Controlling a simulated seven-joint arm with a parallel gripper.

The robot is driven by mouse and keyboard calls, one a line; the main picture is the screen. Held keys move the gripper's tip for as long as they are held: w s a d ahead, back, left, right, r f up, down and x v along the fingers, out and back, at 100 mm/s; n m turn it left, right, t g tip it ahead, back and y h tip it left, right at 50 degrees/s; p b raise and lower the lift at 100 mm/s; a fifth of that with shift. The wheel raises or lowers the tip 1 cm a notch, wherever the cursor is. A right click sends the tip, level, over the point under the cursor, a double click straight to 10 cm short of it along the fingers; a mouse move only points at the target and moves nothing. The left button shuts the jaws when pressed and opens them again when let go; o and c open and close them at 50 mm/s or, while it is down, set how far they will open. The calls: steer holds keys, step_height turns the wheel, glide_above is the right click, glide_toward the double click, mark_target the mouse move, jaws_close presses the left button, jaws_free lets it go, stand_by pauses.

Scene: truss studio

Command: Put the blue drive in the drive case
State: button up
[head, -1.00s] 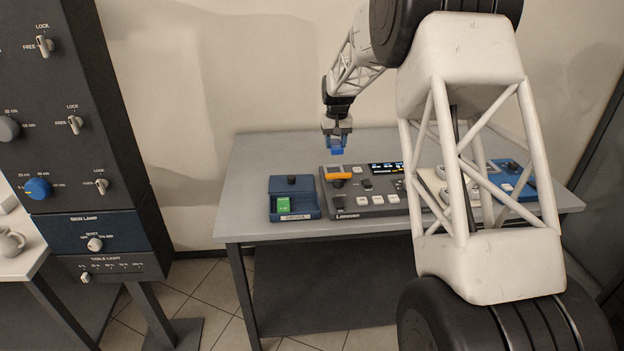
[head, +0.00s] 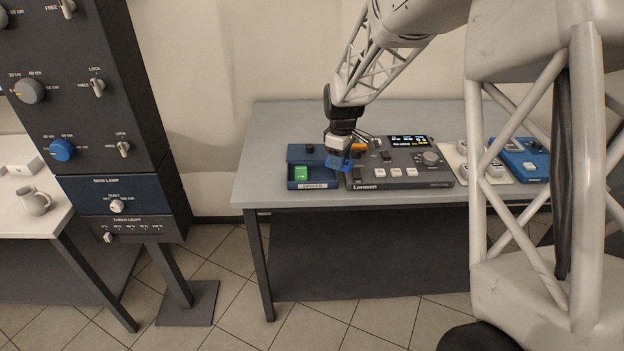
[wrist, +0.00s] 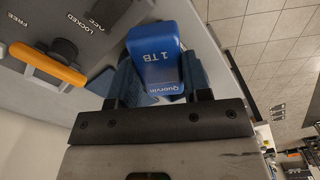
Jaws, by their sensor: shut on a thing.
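My gripper (head: 340,152) is shut on the blue drive (head: 341,164), held at the left end of the grey console, just right of the drive case. The wrist view shows the blue drive (wrist: 160,52) between the dark fingers, its "1 TB" label facing the camera. The drive case (head: 294,185) is a blue box with a label on its front. A green drive (head: 301,173) stands in its left part; the space to its right looks empty. I cannot tell whether the blue drive touches the console.
The grey console (head: 408,182) with buttons and a screen stands close right of the case; its orange-handled lever (wrist: 45,66) is near my gripper in the wrist view. A dark knob (head: 310,148) sits at the case's back. Table space (head: 262,165) left of the case is clear.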

steer(key=s+a+f+n, duration=0.2)
steer(key=s+n, duration=0.4)
steer(key=s, duration=0.5)
steer(key=shift+f, duration=0.5)
steer(key=shift+a, duration=0.1)
glide_above(323, 178)
steer(key=shift+f, duration=0.7)
steer(key=shift+f, duration=1.75)
steer(key=shift+f, duration=0.15)
steer(key=o, duration=1)
